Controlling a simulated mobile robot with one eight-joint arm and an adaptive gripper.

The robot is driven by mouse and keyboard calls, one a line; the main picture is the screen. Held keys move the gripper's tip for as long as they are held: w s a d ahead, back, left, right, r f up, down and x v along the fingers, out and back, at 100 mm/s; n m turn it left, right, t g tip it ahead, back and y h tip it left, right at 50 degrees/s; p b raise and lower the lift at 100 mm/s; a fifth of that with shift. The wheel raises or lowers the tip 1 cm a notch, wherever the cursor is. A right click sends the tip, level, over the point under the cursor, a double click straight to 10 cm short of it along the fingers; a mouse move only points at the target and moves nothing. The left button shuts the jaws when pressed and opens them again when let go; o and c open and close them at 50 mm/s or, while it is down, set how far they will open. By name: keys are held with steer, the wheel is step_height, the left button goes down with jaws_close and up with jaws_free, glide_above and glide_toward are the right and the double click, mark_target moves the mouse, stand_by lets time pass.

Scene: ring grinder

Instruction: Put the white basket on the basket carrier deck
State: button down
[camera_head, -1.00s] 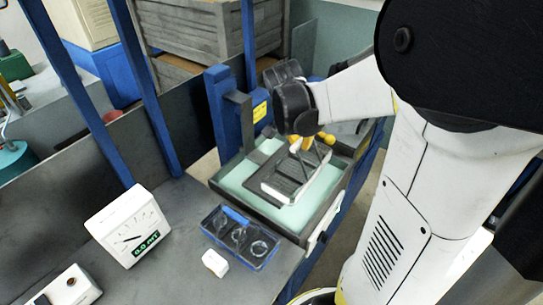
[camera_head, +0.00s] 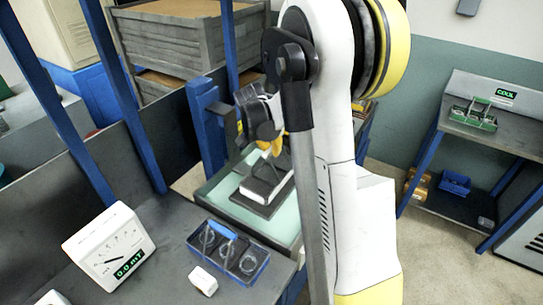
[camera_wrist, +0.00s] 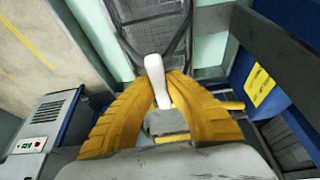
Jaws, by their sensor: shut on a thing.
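The white basket (camera_head: 268,187) is in the head view, over the teal-floored tray (camera_head: 222,198); I cannot tell whether it rests there or hangs just above. My gripper (camera_head: 270,148) is above it, its yellow fingers shut on the white handle. In the wrist view the handle (camera_wrist: 158,85) stands between the fingertips of my gripper (camera_wrist: 160,93), with the dark basket body (camera_wrist: 160,25) behind. My arm hides the tray's right part. I cannot tell for sure which surface is the basket carrier deck.
A blue-edged case with several rings (camera_head: 230,250) and a white gauge (camera_head: 108,245) stand on the grey bench at the left. A blue post (camera_head: 208,125) rises close behind the tray. A table with a COOL display (camera_head: 495,115) and green rack (camera_head: 473,114) stands right, across open floor.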

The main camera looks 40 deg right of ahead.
step_height(320, 180, down, 2)
steer(key=shift+f, duration=0.1)
steer(key=c, duration=1.8)
jaws_free()
steer(key=shift+f+b, duration=0.2)
steer(key=shift+b, duration=0.15)
steer(key=shift+c, duration=0.2)
steer(key=o, duration=0.3)
steer(key=shift+r, duration=0.1)
